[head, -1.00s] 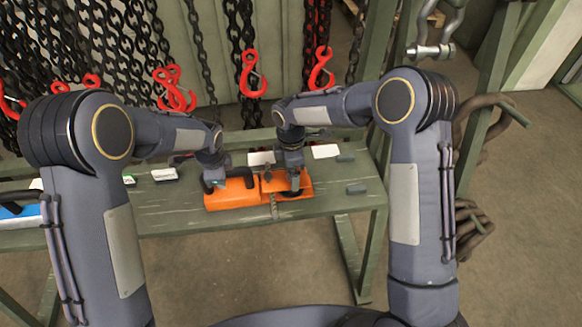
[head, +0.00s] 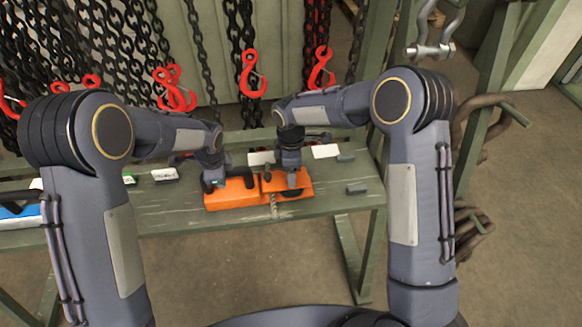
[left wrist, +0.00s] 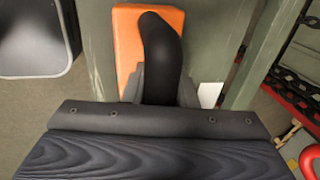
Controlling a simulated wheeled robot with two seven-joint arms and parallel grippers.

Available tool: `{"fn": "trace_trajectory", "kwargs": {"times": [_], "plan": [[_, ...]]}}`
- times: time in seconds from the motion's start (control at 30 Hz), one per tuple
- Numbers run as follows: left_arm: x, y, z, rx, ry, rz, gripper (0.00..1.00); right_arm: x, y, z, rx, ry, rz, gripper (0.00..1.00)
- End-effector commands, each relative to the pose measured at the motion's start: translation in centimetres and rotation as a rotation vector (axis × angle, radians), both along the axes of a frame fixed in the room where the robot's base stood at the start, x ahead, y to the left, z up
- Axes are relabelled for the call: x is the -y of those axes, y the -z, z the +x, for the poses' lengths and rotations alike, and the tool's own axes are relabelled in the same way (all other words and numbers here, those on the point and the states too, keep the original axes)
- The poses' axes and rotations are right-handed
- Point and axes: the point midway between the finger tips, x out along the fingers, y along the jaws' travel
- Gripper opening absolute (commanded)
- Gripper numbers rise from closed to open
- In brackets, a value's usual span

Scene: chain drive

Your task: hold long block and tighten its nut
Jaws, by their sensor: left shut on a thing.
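An orange block (head: 232,196) lies on the green bench, and the left wrist view shows part of it (left wrist: 126,40) with a thick black handle (left wrist: 160,50). My left gripper (head: 214,184) is at its left end. In the left wrist view its jaws (left wrist: 161,88) are closed on the black handle from both sides. A second orange piece (head: 304,180) sits against the block's right side. My right gripper (head: 291,188) is down over this piece, and its fingertips are too small to read. I cannot make out the nut.
The green bench (head: 180,215) has small dark pieces (head: 357,189) and white cards (head: 325,151) on it. Chains and red hooks (head: 252,75) hang behind. A blue item (head: 18,210) lies far left.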

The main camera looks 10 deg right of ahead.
Motion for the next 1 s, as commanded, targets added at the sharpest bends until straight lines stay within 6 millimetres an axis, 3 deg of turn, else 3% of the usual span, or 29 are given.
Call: {"fn": "trace_trajectory", "kwargs": {"times": [1.0], "plan": [[0.08, 0.0, -0.04, -0.001, 0.003, 0.001, 0.0, -0.08, -0.18, 0.14, 0.005, 0.952, 0.002, 0.45]]}}
